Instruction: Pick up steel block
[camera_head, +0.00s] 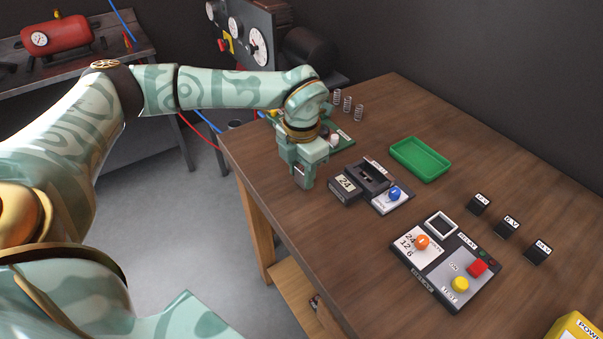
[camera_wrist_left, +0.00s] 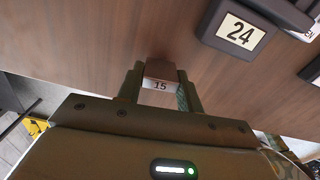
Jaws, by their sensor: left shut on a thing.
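My left gripper (camera_head: 303,182) reaches down over the near left edge of the wooden table, left of the device labelled 24. The left wrist view shows its two fingers (camera_wrist_left: 161,80) shut on a small block (camera_wrist_left: 160,71) with a smooth brownish top and a white label reading 15. I take this to be the steel block; its top may reflect the wood. In the head view the block cannot be made out at the gripper. Whether it touches the table is unclear. My right gripper is not in view.
The device labelled 24 (camera_head: 344,186) stands close right of the gripper, with a blue knob (camera_head: 394,193) beside it. Behind are a green tray (camera_head: 420,158) and springs (camera_head: 347,103). A control panel (camera_head: 432,262) and three black boxes (camera_head: 507,226) stand farther right.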

